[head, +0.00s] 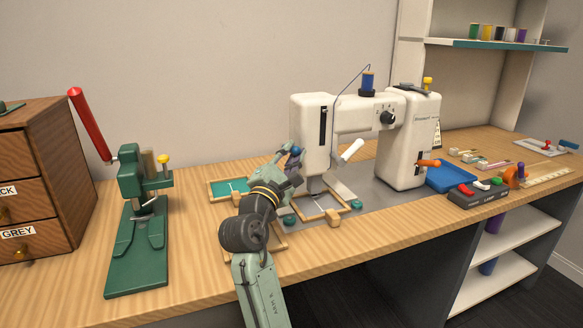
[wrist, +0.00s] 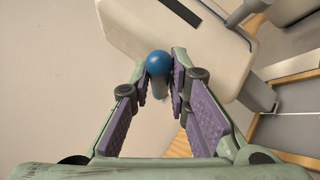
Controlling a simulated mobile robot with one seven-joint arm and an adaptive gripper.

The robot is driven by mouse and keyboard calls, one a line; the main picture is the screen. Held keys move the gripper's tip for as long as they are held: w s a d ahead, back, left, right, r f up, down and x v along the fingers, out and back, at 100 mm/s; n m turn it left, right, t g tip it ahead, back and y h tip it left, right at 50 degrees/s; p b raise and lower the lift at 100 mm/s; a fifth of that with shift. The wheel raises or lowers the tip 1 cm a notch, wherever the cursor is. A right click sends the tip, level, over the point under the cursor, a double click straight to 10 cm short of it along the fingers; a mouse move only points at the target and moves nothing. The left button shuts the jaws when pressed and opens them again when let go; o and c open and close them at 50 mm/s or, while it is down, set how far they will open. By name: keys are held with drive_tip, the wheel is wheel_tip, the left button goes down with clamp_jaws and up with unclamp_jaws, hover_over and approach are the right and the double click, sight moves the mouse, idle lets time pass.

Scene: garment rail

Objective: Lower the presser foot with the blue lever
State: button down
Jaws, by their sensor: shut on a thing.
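The white sewing machine (head: 312,130) stands on the table, with its head end toward my arm. The blue knob of the lever (head: 295,151) shows at the left side of that head, low down. The presser foot is hidden or too small to make out above the wooden frame (head: 324,208).
A green press with a red handle (head: 137,215) stands to the left. A teal-filled frame (head: 228,188) lies behind my arm. A blue tray (head: 450,178) and a dark button box (head: 478,194) are right of the machine.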

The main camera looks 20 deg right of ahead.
drive_tip(key=shift+f+m+t+b, duration=0.25)
drive_tip(key=shift+m+t+b, duration=0.05)
drive_tip(key=c, duration=1.5)
unclamp_jaws()
drive_tip(key=shift+c, duration=0.2)
drive_tip(key=v, duration=1.2)
drive_tip(key=shift+w+a, duration=0.1)
